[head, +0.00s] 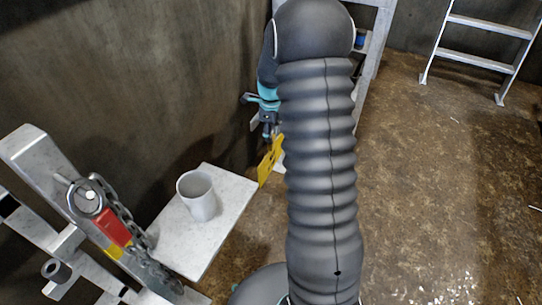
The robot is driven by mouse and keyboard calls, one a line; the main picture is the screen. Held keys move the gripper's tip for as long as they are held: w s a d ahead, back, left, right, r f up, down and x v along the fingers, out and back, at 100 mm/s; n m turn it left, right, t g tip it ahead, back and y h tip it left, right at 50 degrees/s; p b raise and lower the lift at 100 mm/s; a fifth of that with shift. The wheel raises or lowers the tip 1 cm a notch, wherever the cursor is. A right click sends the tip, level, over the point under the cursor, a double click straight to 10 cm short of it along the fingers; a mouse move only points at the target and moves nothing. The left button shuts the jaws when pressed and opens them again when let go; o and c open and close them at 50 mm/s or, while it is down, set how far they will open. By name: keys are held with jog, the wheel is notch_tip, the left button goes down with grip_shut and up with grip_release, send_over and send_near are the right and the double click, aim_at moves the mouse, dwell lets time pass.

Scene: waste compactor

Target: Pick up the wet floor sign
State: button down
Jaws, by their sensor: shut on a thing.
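The wet floor sign (269,162) is a yellow panel, seen in the head view just left of my arm. My gripper (269,131) is directly above it, pointing down, and is shut on the sign's upper part. The sign hangs tilted below the fingers, near the right corner of a white tabletop. My arm hides part of the area to the sign's right, and the fingertips are small and partly hidden.
A white cup (198,195) stands on the white tabletop (222,232) at left. A ladder (480,58) stands at upper right. Brown floor (430,170) at right is mostly clear.

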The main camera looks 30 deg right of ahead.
jog(key=shift+r, duration=0.2)
jog(key=shift+r, duration=0.3)
notch_tip(320, 180, up, 3)
jog(key=shift+s+d+f, duration=0.1)
jog(key=shift+d, duration=0.05)
jog(key=s+d, duration=1)
jog(key=s, duration=0.4)
jog(key=shift+d, duration=0.4)
jog(key=shift+f, duration=0.15)
